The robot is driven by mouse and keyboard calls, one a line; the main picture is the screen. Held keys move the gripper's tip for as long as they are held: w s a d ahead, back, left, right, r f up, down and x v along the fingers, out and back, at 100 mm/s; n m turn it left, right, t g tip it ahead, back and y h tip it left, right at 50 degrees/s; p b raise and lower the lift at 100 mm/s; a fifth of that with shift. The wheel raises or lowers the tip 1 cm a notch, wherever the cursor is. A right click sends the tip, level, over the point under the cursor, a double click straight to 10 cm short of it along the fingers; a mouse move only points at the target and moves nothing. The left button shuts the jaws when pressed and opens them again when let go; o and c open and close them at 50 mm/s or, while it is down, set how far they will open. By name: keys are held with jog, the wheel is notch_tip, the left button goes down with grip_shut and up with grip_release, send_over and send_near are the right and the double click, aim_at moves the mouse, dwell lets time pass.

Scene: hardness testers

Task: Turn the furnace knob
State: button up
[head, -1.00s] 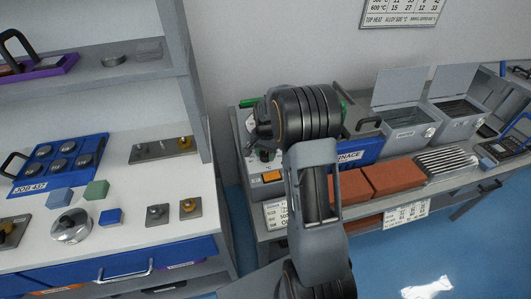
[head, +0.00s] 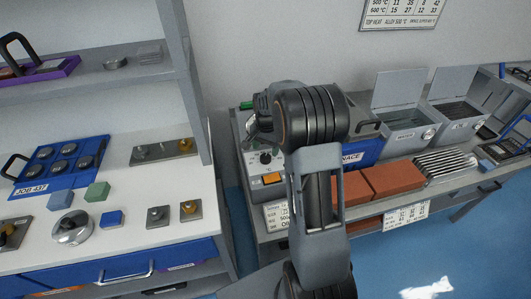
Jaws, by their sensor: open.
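The furnace control box (head: 254,184) is a light grey unit at the left end of the right-hand bench. Its knob (head: 265,157) is small, dark and round, on the front panel above an orange switch (head: 272,179). My gripper (head: 255,127) shows only in part, dark and grey, left of my black wrist joint. It is open and looks empty, a little above the knob in the picture. I cannot tell the gap in depth. A blue furnace sign (head: 360,153) shows partly behind my arm, which hides much of the furnace.
Orange-brown bricks (head: 390,180) and several metal bars (head: 445,163) lie right of my arm. Two open-lidded grey bins (head: 410,138) stand behind them. A shelf post (head: 190,85) and a white table (head: 125,215) with samples stand at left.

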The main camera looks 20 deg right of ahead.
aim_at(266, 155)
notch_tip(266, 155, up, 10)
jog(key=p, duration=0.1)
jog(key=shift+f, duration=0.1)
dwell(0.6)
